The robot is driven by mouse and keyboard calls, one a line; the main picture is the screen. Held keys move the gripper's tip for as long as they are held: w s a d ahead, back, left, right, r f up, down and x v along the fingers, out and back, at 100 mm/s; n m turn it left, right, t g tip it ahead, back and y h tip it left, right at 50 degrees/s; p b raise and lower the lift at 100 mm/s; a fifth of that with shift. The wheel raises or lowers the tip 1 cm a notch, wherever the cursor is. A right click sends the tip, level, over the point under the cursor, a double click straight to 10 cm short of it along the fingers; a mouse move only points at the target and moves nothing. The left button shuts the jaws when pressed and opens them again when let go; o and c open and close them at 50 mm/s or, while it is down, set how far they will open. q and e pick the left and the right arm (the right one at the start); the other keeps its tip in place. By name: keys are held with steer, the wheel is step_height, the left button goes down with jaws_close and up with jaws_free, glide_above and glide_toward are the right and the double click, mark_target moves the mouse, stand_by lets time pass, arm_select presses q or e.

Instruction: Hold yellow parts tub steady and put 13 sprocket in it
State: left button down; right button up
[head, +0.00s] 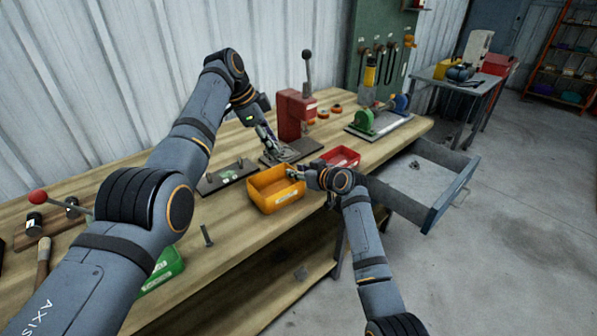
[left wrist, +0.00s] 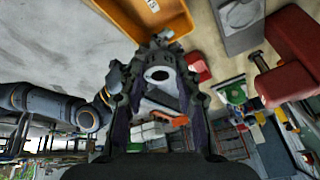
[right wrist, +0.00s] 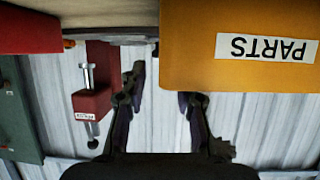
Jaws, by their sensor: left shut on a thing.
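The yellow parts tub (head: 262,197) stands near the front edge of the bench, and its inside looks empty where I can see it. Its orange wall shows at the top of the left wrist view (left wrist: 182,24), and its PARTS label shows in the right wrist view (right wrist: 190,60). My left gripper (head: 274,148) is behind the tub, shut on a grey round part with a hole, the sprocket (left wrist: 158,75). My right gripper (head: 297,173) is at the tub's right side. Its fingers (right wrist: 160,98) are apart, with the tub's edge between or just beyond them; contact is unclear.
A red bin (head: 343,155) stands right of the tub. A red press (head: 293,112) stands behind, and a dark plate (head: 228,175) lies left. A bolt (head: 206,236) and green bin (head: 163,272) are nearer. An open drawer (head: 420,180) juts out at right.

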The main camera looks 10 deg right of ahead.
steer(key=shift+c, duration=0.4)
jaws_close()
arm_select(q)
steer(key=n, duration=0.6)
glide_toward(266, 189)
steer(key=shift+t+y, duration=0.3)
steer(key=shift+y, duration=0.1)
steer(key=s+d+f, duration=0.1)
steer(key=d+f, duration=0.1)
steer(key=s+d+f, duration=0.2)
steer(key=shift+s+f, duration=0.25)
steer(key=shift+f, duration=0.1)
